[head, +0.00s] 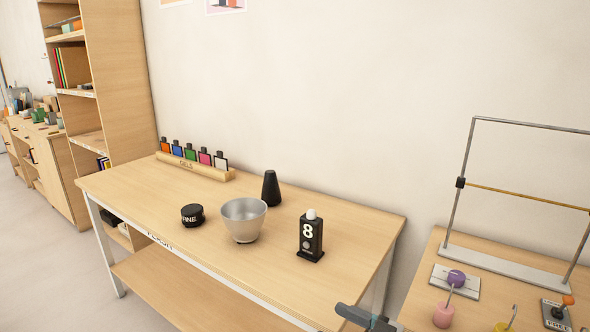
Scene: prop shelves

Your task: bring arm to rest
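Part of a dark grey gripper (366,318), which looks like my right one, shows at the bottom edge of the head view, right of centre. Most of it is cut off by the frame, so its opening is hidden. It appears in front of the near right corner of the wooden table (150,205), and I see nothing held in the visible part. My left gripper is not in view.
A second table (420,290) at right bears a metal frame (463,183).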

